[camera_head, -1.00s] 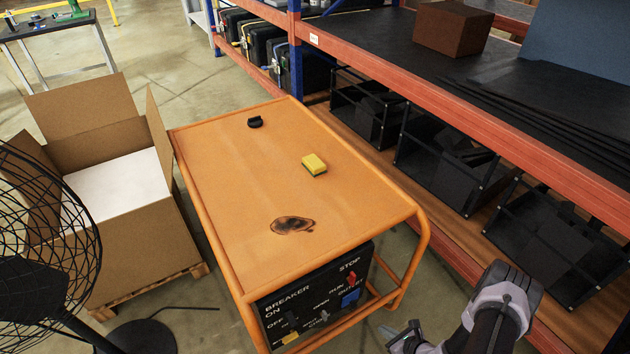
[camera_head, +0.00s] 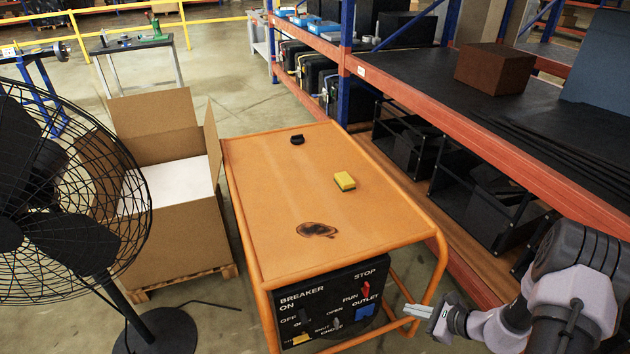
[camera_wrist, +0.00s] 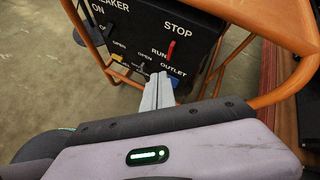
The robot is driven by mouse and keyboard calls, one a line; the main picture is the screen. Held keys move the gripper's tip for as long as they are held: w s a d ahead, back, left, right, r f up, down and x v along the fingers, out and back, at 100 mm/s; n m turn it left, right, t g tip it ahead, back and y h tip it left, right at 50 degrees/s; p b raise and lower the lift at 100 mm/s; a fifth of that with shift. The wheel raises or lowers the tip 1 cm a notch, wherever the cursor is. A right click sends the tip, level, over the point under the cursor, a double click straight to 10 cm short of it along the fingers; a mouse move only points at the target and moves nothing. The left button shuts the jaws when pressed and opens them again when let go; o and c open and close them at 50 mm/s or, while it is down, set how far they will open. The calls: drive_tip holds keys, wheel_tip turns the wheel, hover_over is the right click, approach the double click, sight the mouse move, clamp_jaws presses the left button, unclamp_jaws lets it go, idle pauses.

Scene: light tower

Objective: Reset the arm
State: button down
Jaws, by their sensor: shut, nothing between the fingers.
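My gripper (camera_head: 417,310) is at the lower right of the head view, in front of the right side of the orange cart. It is shut and empty. In the wrist view, the closed fingers (camera_wrist: 158,92) point at the black breaker panel (camera_wrist: 150,30), overlapping its lower edge and hiding part of the outlet area. The same panel (camera_head: 310,312) shows in the head view under the cart top, with a red run/stop switch (camera_head: 365,290) and a blue outlet. I cannot tell whether the fingers touch it; they appear apart from it in the head view.
The orange cart top (camera_head: 270,210) holds a yellow sponge (camera_head: 345,181), a dark stain (camera_head: 316,230) and a small black object (camera_head: 297,140). A fan (camera_head: 60,200) and open cardboard box (camera_head: 180,245) stand left. Red shelving (camera_head: 470,130) runs along the right.

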drive_tip(key=s+a+r+n+g, duration=0.2)
drive_tip(key=a+r+n, duration=0.35)
drive_tip(key=r, duration=0.65)
drive_tip(key=s+a+r+n+g, duration=0.1)
drive_tip(key=a+r+n, duration=0.3)
drive_tip(key=a+r, duration=0.5)
drive_tip(key=s+a+r+n+h, duration=0.1)
drive_tip(key=s+r+n+h, duration=0.1)
drive_tip(key=s+r+n, duration=0.3)
drive_tip(key=s+a+r+n+t+h, duration=0.1)
drive_tip(key=s+r+n, duration=0.3)
drive_tip(key=s+r, duration=0.7)
drive_tip(key=s+h, duration=0.1)
drive_tip(key=s, duration=0.3)
drive_tip(key=shift+a+n+h, duration=0.25)
drive_tip(key=shift+n+h, duration=0.1)
drive_tip(key=shift+h, duration=0.05)
